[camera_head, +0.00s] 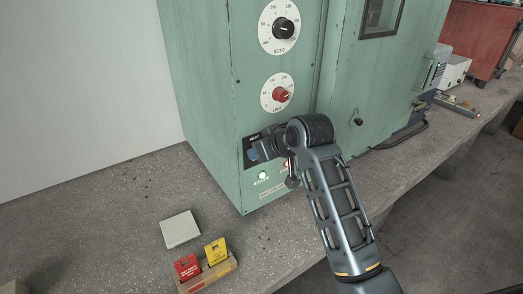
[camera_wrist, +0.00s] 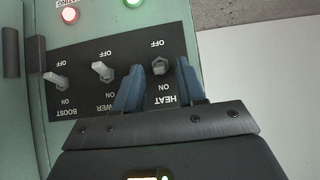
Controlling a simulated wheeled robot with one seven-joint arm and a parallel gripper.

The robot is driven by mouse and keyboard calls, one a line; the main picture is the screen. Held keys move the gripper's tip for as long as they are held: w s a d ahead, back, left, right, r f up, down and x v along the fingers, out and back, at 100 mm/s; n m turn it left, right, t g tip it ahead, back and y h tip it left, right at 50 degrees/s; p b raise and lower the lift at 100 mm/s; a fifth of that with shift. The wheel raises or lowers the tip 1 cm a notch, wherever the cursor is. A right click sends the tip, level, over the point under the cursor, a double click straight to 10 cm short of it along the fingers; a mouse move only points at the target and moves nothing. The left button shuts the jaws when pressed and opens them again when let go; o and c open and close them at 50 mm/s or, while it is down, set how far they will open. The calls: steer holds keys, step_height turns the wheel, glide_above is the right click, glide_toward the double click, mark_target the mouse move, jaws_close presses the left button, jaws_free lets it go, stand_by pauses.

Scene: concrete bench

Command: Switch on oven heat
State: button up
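The green oven (camera_head: 214,95) stands on the bench with a black switch panel (camera_wrist: 85,55) low on its front. The wrist view shows the panel upside down, with BOOST (camera_wrist: 60,82), POWER (camera_wrist: 102,71) and HEAT (camera_wrist: 159,68) toggles. My gripper (camera_wrist: 160,73) is open, one blue finger on each side of the HEAT toggle, with gaps visible. POWER leans toward OFF; HEAT's lean is hard to tell from this angle. In the head view my gripper (camera_head: 256,153) is at the panel and hides most of it.
A green lamp (camera_head: 262,175) glows under the panel; a red lamp (camera_wrist: 69,15) glows too. Two dials, black (camera_head: 283,29) and red (camera_head: 281,95), sit above.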

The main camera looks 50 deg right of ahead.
steer(key=v, duration=0.7)
steer(key=shift+s+r+b, duration=0.2)
steer(key=shift+s+b, duration=0.05)
steer(key=shift+b, duration=0.1)
steer(key=shift+a+f, duration=0.1)
steer(key=s+a+f+n+t, duration=0.1)
steer(key=s+a+f+t, duration=0.1)
steer(key=s+a+f, duration=1)
steer(key=s+a+r+n+t+y, duration=0.1)
steer(key=s+a+r, duration=0.2)
steer(key=s, duration=0.7)
steer(key=s+a+r+n+t+y, duration=0.1)
steer(key=s+a+r, duration=0.3)
steer(key=s, duration=0.6)
steer(key=shift+a+t+y+b, duration=0.4)
steer(key=shift+a+t, duration=0.3)
steer(key=shift+a, duration=0.4)
